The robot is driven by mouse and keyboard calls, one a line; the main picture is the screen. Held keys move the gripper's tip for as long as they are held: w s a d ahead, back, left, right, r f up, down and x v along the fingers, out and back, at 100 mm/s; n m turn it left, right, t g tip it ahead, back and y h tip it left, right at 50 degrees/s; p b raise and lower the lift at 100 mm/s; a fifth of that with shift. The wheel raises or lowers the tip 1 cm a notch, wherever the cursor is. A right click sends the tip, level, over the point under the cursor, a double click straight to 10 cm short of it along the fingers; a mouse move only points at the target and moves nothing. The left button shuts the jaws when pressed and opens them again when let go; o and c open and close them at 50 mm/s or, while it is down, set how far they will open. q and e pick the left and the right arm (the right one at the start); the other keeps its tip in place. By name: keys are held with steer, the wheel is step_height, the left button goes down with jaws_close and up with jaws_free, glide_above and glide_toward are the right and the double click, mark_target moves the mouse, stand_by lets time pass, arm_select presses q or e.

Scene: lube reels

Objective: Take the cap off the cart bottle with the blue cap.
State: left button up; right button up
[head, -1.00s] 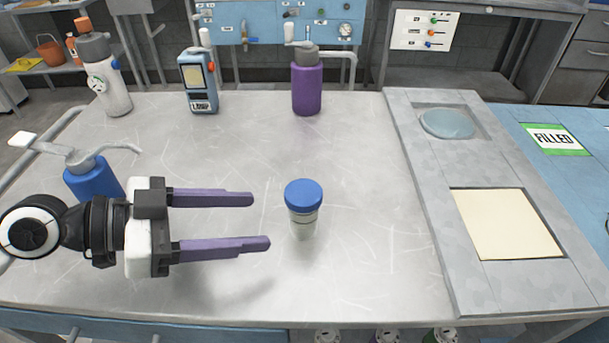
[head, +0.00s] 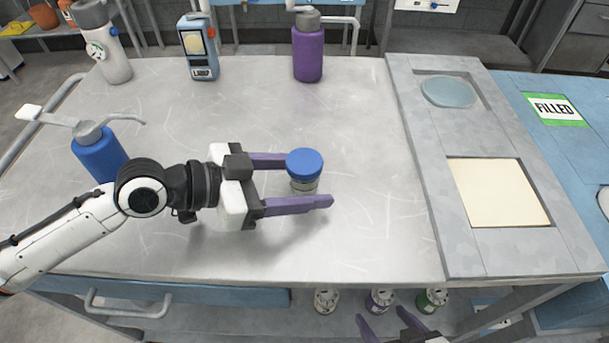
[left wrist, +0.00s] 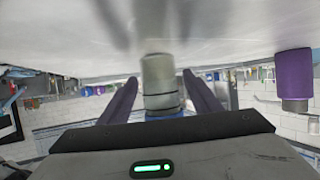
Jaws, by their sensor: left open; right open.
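My left gripper (head: 306,181) is open, with one purple finger on each side of the bottle. In the left wrist view, which is upside down, the bottle body (left wrist: 160,82) stands between the two fingers, with a sliver of blue cap at the gripper's edge. I cannot tell whether a finger touches it. My right gripper (head: 383,328) is open and empty at the bottom edge of the head view, beyond the cart's front edge.
A blue pump bottle (head: 100,155) stands at the left and a purple pump bottle (head: 308,55) at the back, also in the left wrist view (left wrist: 293,78). Capped bottles (head: 380,300) sit below.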

mark_target(304, 160)
arm_select(q)
steer(key=c, duration=1.1)
step_height(304, 160, up, 10)
steer(key=shift+p, duration=0.3)
steer(key=shift+c, duration=0.2)
steer(key=shift+o, duration=1.1)
jaws_close()
